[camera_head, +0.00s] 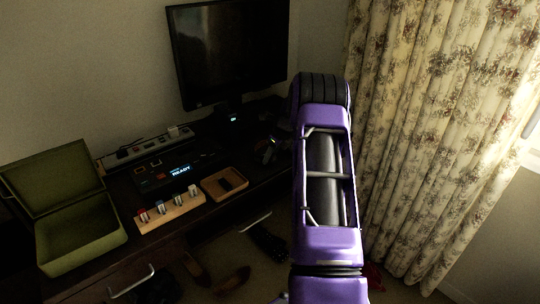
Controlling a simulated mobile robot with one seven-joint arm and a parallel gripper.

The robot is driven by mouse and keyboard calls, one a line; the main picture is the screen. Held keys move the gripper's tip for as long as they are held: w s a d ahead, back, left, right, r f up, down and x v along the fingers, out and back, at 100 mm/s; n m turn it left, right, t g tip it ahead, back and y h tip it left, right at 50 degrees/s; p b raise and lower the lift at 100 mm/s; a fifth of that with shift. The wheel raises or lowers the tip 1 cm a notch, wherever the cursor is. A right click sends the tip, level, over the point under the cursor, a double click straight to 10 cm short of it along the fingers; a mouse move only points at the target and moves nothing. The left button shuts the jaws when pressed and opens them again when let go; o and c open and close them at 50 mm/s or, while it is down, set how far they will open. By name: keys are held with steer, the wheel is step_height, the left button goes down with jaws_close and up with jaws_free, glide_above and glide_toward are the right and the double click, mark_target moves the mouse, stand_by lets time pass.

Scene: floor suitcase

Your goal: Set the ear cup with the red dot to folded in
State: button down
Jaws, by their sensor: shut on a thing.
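My purple arm (328,185) rises through the right middle of the head view and bends away at its dark ribbed joint. My gripper does not show; the arm likely hides it. A small dark object with a few pale and bluish spots (267,150) lies at the right end of the desk, just left of my arm. It may be part of the headphones, but it is too small and dark to tell. I cannot make out an ear cup or a red dot.
The dark desk holds an open green case (82,238), a wooden block with several coloured levers (170,213), a wooden tray (224,183), a device reading READY (176,173), a power strip (150,145) and a monitor (228,50). Shoes (235,279) lie on the floor. Curtains (430,130) hang right.

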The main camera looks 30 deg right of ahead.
steer(key=n, duration=0.1)
steer(key=n+y+p, duration=0.1)
steer(key=n, duration=0.1)
steer(key=w+n, duration=0.1)
steer(key=shift+d+g+y, duration=0.3)
steer(key=shift+d+g, duration=0.05)
steer(key=shift+g, duration=0.05)
steer(key=shift+w+d+f+n+g+y, duration=0.1)
steer(key=shift+w+n+g+y, duration=0.2)
steer(key=shift+n, duration=0.7)
steer(key=shift+w+d+n+g+y, duration=0.1)
steer(key=shift+w+n+g, duration=0.25)
steer(key=shift+n, duration=0.65)
steer(key=shift+b, duration=0.35)
steer(key=shift+s+a+n, duration=0.1)
steer(key=shift+n, duration=0.3)
steer(key=shift+c, duration=2.4)
jaws_free()
